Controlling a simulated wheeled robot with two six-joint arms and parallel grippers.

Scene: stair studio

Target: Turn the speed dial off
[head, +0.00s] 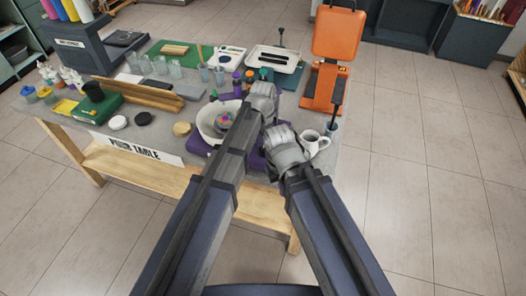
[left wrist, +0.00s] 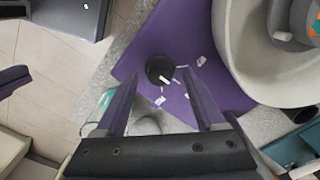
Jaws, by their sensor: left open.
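The speed dial (left wrist: 157,68) is a round black knob with a white pointer, on a purple base (left wrist: 205,100) with small white labels around it. My left gripper (left wrist: 159,73) is open, with one finger to each side of the dial in the left wrist view. I cannot tell whether the fingers touch it. The base also shows under a white bowl (head: 206,123) in the head view, where my arms hide the dial. The fingertips of my right gripper are hidden in the head view.
The white bowl (left wrist: 243,50) stands close beside the dial. A white mug (head: 313,141) stands to the right of the base, near the table edge. An orange press (head: 335,45) stands at the back right. Cups, bottles and boards crowd the table's left; the floor (head: 430,170) is clear.

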